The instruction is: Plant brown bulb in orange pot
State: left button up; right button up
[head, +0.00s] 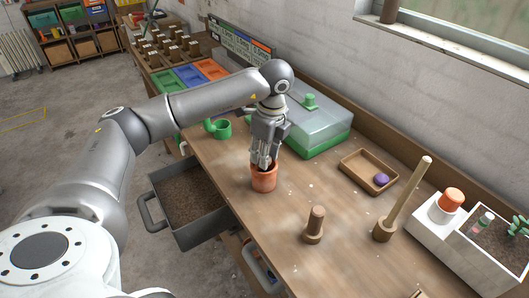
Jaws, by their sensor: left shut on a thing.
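The orange pot (264,182) stands upright on the wooden bench, near its front edge. My left gripper (262,163) points straight down at the pot's mouth, with its fingertips at or just inside the rim. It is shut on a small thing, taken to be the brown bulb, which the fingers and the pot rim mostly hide. I cannot tell whether the bulb touches the soil. My right gripper is not in view.
A wooden tray (353,178) with a purple bulb (381,179), a clear-lidded green box (322,128), a wooden dibber (402,205) and a short wooden tamper (316,222) stand on the bench. A soil-filled drawer (184,238) juts out at front left. A white planter (476,250) stands right.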

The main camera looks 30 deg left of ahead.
pick_arm(q)
jog(key=shift+f+b, duration=0.45)
jog(key=shift+f, duration=0.1)
jog(key=o, duration=1)
jog(key=shift+o, duration=0.5)
notch_tip(320, 180, up, 12)
jog(key=d, duration=0.1)
jog(key=shift+d, duration=0.2)
